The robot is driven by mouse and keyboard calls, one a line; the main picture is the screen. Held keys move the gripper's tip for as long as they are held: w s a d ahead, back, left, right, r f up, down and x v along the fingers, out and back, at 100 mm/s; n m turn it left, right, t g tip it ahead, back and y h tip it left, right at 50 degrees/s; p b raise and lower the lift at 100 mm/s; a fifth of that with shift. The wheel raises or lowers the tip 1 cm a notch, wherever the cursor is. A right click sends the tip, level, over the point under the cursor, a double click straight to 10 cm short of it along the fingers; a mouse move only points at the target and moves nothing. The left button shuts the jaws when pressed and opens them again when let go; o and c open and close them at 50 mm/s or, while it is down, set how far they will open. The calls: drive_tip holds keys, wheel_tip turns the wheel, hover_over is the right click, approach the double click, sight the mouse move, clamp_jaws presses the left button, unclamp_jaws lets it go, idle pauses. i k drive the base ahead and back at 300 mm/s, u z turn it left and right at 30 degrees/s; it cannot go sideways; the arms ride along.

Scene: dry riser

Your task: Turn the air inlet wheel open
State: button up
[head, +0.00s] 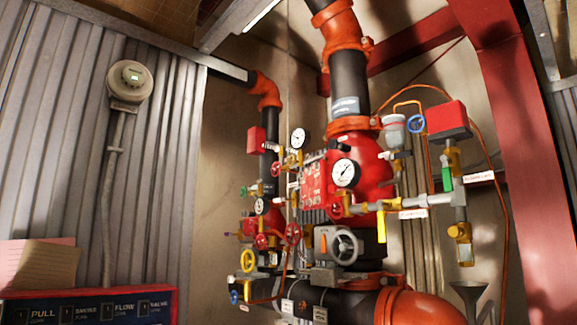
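The dry riser valve assembly fills the middle of the head view. Several handwheels sit on it: a large grey wheel (345,246), a yellow wheel (248,260) at lower left, a blue wheel (416,123) at upper right, and small red wheels, one of them at the centre left (292,234). Another small blue wheel (234,297) sits low at the left. The tags are too small to read, so I cannot tell which is the air inlet wheel or how far it is turned. My gripper is not in view.
Pressure gauges (347,173), thin copper tubing and a yellow lever (381,227) crowd around the wheels. A red steel column (515,150) stands at the right. A blue-faced panel (85,308) is at lower left, before a corrugated wall (170,150). A funnel (469,293) is at lower right.

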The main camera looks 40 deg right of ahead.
sight(275, 168)
drive_tip(key=k, duration=0.1)
drive_tip(key=z, duration=1.05)
